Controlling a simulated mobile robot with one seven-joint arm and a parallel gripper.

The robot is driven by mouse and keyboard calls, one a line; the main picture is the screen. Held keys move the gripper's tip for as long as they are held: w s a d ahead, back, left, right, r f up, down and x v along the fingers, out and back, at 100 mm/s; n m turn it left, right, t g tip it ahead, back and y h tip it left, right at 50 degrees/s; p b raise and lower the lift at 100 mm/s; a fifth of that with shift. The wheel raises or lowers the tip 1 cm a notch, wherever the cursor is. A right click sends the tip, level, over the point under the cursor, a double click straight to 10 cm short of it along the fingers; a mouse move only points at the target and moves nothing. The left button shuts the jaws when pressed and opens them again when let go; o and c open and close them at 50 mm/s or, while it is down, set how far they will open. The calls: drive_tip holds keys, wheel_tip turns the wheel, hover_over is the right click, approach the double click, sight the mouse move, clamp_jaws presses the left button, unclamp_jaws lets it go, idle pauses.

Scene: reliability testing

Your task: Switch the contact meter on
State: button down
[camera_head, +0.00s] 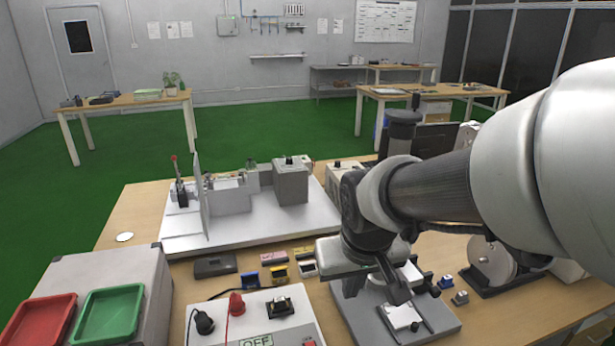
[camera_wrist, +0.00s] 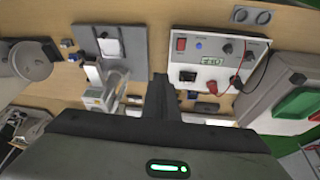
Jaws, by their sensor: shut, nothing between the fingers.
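The contact meter (camera_head: 255,309) is a white box at the bottom of the head view, cut off by the frame edge. Its green display (camera_head: 256,341) reads OFF. In the wrist view the meter (camera_wrist: 202,73) appears upside down, right of my fingers, with a red rocker switch (camera_wrist: 181,43), a blue button (camera_wrist: 198,46) and a dark knob (camera_wrist: 228,48). Black and red plugs stand on its panel. My gripper (camera_head: 402,292) is shut and empty, above the grey fixture plate to the right of the meter. Its fingers (camera_wrist: 158,80) also show in the wrist view.
The grey fixture plate (camera_head: 440,322) carries a white block. Red (camera_head: 38,322) and green (camera_head: 105,313) trays sit on a grey box at left. A white-based test rig (camera_head: 240,232) stands behind. Small coloured parts lie between rig and meter. A wheel device (camera_head: 492,262) is at right.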

drive_tip(key=w+a+f+b, duration=0.1)
drive_tip(key=w+a+f, duration=0.1)
drive_tip(key=f, duration=0.4)
drive_tip(key=w+a+f+n+g+y+b, duration=0.1)
drive_tip(key=w+a+f, duration=0.1)
drive_tip(key=a+f, duration=0.2)
drive_tip(key=shift+a+f+b, duration=0.15)
drive_tip(key=shift+f+b, duration=0.15)
drive_tip(key=shift+f, duration=0.55)
drive_tip(key=b, duration=0.3)
hover_over(309, 344)
drive_tip(key=s, duration=0.1)
wheel_tip(309, 344, down, 12)
drive_tip(key=shift+s+f, duration=0.15)
drive_tip(key=shift+f, duration=0.65)
